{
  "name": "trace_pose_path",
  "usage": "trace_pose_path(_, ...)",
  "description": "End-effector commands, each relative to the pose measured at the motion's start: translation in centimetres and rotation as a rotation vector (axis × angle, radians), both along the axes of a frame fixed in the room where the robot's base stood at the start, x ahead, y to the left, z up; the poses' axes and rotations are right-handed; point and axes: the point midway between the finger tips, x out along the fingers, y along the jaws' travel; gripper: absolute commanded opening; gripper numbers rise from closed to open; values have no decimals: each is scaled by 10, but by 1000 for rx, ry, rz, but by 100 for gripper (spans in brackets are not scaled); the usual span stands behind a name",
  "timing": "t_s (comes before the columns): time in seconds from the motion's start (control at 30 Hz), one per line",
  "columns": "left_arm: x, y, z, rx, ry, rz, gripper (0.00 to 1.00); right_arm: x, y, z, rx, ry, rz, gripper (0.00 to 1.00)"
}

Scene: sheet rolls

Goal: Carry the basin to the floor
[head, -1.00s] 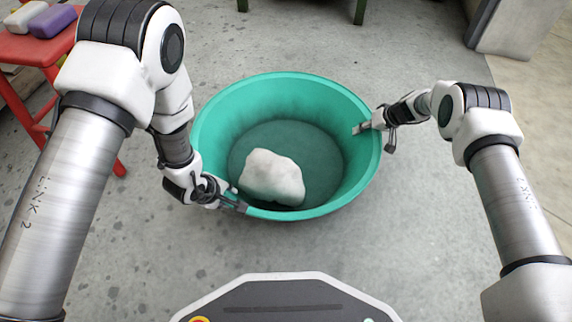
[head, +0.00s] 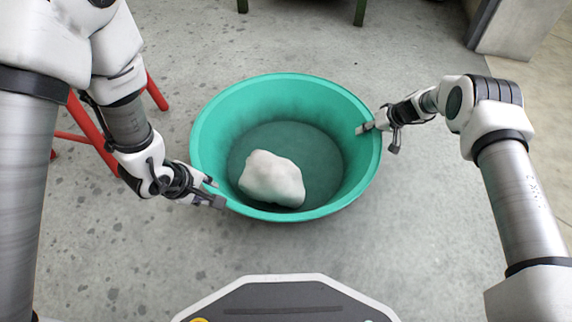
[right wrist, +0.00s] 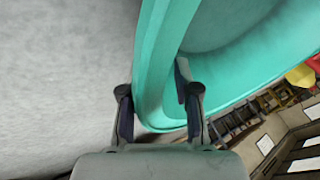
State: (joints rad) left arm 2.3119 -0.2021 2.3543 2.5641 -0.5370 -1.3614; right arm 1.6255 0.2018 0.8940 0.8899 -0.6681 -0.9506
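The green basin (head: 283,88) sits upright on the floor in the middle of the head view. A white lump (head: 272,180) lies inside it, toward the near left. My left gripper (head: 216,192) is open and empty at the basin's near-left rim; whether it touches the rim I cannot tell. My right gripper (head: 376,138) is at the right rim with its fingers spread. In the right wrist view the right gripper (right wrist: 155,90) has one finger inside the basin (right wrist: 155,60) and one outside, with the wall between them and a gap visible.
The grey floor (head: 130,250) is clear around the basin. Red stool legs (head: 90,130) stand at the left, partly behind my left arm.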

Motion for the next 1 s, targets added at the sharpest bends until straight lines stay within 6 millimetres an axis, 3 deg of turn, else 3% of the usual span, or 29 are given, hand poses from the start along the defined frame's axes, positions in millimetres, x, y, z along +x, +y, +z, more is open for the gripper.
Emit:
trace_pose_path(0.2, 0, 0, 0, 0, 0, 0, 31, -17, -25, 50, 2, -4, -3, 31)
trace_pose_path(0.4, 0, 0, 0, 0, 0, 0, 31, -31, -42, 80, 0, -2, -1, 31)
trace_pose_path(1.0, 0, 0, 0, 0, 0, 0, 31, -33, -45, 86, 0, -1, 0, 31)
